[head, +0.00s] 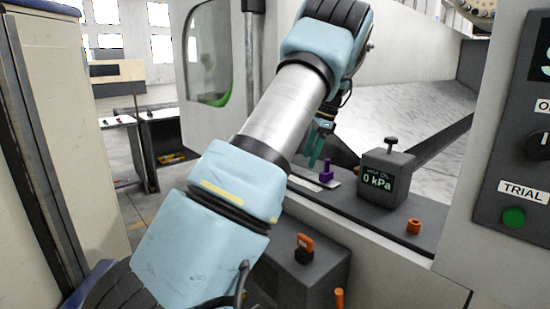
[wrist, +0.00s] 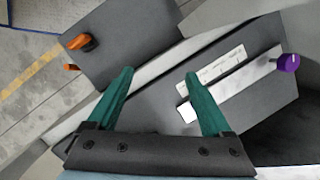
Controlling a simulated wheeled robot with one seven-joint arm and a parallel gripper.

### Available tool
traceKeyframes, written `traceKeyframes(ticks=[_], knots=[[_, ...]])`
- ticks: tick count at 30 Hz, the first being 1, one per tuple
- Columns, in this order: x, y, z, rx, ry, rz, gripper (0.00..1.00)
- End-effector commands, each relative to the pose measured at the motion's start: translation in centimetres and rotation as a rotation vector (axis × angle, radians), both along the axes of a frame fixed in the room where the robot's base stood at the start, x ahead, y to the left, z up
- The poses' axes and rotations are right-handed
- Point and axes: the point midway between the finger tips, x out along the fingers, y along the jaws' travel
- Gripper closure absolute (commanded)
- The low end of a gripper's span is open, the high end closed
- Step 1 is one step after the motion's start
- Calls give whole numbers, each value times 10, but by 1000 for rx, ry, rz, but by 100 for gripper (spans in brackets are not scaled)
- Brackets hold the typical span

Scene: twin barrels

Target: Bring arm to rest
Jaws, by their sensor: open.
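My arm reaches up across the middle of the head view and bends down at its far end. My gripper (head: 318,142) is partly hidden there behind the arm, above the dark ledge (head: 345,200). In the wrist view its two green fingers (wrist: 162,92) are apart, with nothing between them but the ledge below. A purple knob (head: 326,170) on a light slotted plate is just right of the gripper; it also shows at the right of the wrist view (wrist: 288,63).
A grey gauge box (head: 386,178) reading 0 kPa stands on the ledge, with an orange part (head: 413,226) nearby. Below is a dark box (head: 300,268) with an orange handle (head: 304,243). A control panel (head: 515,130) is at right, a cabinet (head: 40,150) at left. Floor shows between.

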Motion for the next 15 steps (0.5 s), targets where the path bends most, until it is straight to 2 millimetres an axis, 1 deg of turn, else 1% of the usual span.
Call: traceKeyframes(ticks=[1, 5, 8, 9, 11, 12, 14, 15], knots=[[-4, 13, -1, -19, -5, 51, 16], [-19, 44, -6, -72, -30, 198, 16], [-40, 72, -11, -123, -54, 347, 16], [-51, 84, -14, -147, -67, 418, 16], [-73, 102, -18, -183, -86, 534, 16], [-88, 112, -21, -205, -99, 611, 16], [-114, 126, -26, -238, -120, 723, 16], [-131, 134, -29, -258, -134, 797, 16]])
